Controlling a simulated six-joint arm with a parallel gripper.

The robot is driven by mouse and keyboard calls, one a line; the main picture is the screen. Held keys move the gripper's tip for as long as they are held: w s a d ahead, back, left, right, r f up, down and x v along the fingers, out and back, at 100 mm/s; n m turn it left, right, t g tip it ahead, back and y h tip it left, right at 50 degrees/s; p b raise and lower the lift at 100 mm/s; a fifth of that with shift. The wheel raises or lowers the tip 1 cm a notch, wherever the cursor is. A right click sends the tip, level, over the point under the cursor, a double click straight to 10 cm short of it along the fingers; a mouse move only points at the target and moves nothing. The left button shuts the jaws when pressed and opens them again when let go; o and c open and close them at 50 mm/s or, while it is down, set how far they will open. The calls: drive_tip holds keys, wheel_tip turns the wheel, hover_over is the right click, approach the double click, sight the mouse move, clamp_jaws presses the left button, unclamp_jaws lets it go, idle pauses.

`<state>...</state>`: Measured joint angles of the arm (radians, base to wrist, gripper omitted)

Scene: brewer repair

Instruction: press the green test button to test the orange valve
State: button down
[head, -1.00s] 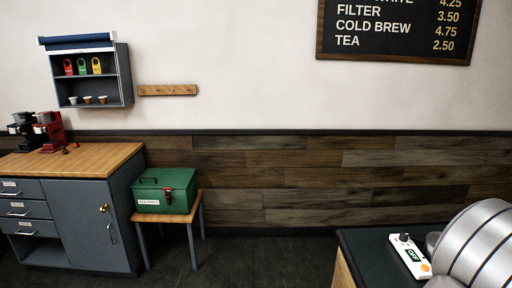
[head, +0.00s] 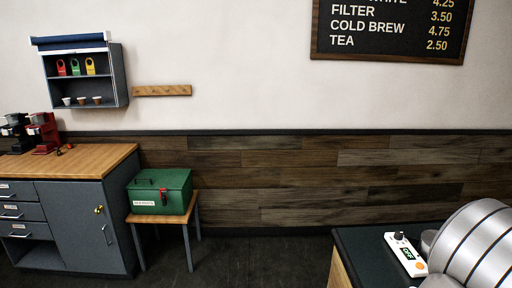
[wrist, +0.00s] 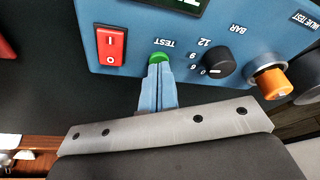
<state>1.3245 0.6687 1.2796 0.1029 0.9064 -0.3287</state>
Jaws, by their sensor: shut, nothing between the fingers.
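In the wrist view, a blue panel (wrist: 138,18) appears upside down. Its round green test button (wrist: 160,57) is beside the label TEST. My gripper (wrist: 158,68) is shut and empty, with its fingertips right at the button's near edge. The tips partly cover the button; I cannot tell whether they touch it or whether it is pushed in. The orange valve (wrist: 273,81) sits in a metal collar at the panel's right, near the label VALVE TEST. My gripper, the panel and the valve do not show in the head view.
On the panel, a red rocker switch (wrist: 111,45) is left of the button and a black dial (wrist: 217,62) is right. In the head view, a green toolbox (head: 160,191) stands on a stool, and a white device (head: 405,255) lies on the dark counter (head: 365,250).

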drive_tip(key=shift+r, duration=2.2)
drive_tip(key=shift+r, duration=3)
